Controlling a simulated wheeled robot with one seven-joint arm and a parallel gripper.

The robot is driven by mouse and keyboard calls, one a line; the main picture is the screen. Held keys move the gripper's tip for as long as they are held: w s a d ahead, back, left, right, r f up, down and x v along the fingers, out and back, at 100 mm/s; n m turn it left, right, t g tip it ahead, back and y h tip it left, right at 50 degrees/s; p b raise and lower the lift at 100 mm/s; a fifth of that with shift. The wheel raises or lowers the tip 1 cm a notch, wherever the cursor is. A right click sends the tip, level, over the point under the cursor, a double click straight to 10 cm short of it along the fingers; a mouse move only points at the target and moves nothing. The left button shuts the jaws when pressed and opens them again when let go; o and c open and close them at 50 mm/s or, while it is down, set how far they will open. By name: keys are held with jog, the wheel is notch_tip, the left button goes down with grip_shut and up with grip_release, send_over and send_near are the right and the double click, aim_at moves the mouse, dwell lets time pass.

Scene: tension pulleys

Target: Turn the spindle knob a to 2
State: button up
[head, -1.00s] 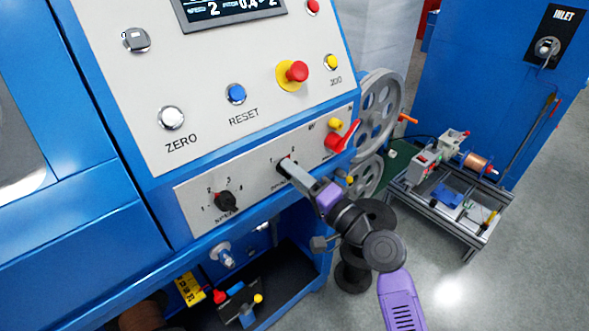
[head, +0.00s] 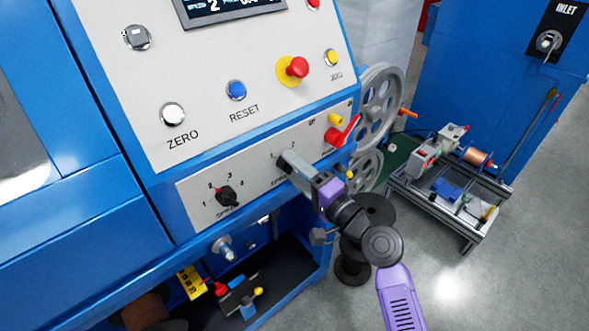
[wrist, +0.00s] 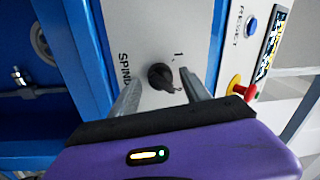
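The spindle knob (wrist: 160,77) is a black knob on the light grey panel, beside the partly visible label "SPIND". In the wrist view it sits between the two grey fingers of my gripper (wrist: 160,84), with a visible gap to the left finger and a narrow one to the right. My gripper is open.
The black speed knob (head: 228,196) is to the left on the same panel. A red lever (head: 345,132) and grey pulley wheels (head: 381,105) are close on the right. A red emergency button (head: 296,67) is above. A low cart (head: 440,195) stands farther right.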

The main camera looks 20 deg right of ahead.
jog(key=shift+s, duration=0.15)
jog(key=b+v, duration=0.1)
jog(key=v, duration=0.6)
jog(key=shift+s, duration=0.3)
jog(key=shift+d+f, duration=0.1)
jog(key=shift+d, duration=0.05)
